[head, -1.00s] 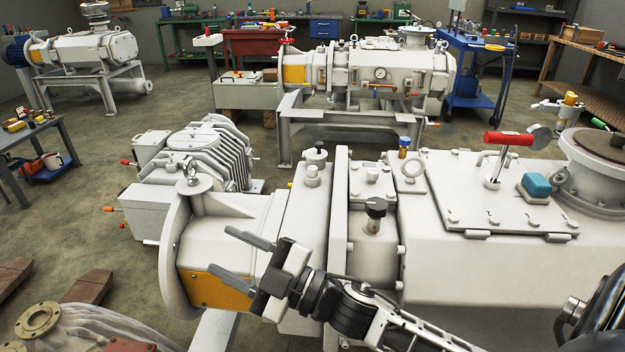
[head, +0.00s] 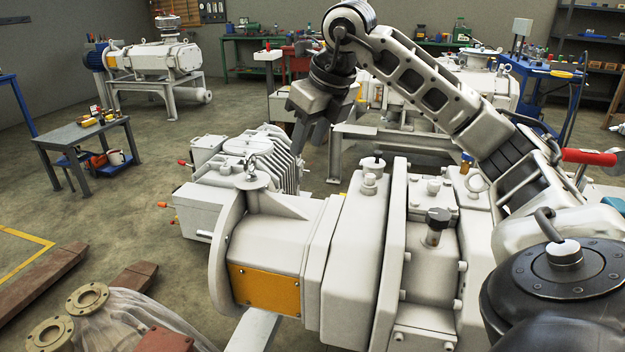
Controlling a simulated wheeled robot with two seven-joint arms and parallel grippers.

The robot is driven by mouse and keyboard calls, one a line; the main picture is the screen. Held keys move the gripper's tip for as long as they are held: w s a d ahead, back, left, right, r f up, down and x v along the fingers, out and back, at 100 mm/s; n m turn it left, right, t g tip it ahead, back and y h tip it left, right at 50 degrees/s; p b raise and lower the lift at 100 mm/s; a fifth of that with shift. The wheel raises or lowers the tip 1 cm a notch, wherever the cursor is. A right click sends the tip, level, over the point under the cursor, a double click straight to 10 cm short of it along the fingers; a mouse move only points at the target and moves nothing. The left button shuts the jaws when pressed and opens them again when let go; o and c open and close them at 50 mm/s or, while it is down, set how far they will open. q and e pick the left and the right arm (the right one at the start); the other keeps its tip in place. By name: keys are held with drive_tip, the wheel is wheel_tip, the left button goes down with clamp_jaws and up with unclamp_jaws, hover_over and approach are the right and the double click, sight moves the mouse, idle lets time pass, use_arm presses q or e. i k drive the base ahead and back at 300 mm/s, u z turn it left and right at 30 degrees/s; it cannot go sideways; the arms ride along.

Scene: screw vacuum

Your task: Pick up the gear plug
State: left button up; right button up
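The big pale vacuum pump (head: 345,265) fills the lower middle of the head view. A black-capped plug (head: 437,226) stands upright on its gear section. My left gripper is out of view.
A second pump (head: 490,92) stands behind.

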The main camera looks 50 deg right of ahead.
sight(369, 182)
drive_tip(key=u, duration=0.1)
drive_tip(key=i, duration=0.8)
drive_tip(key=z, duration=1.25)
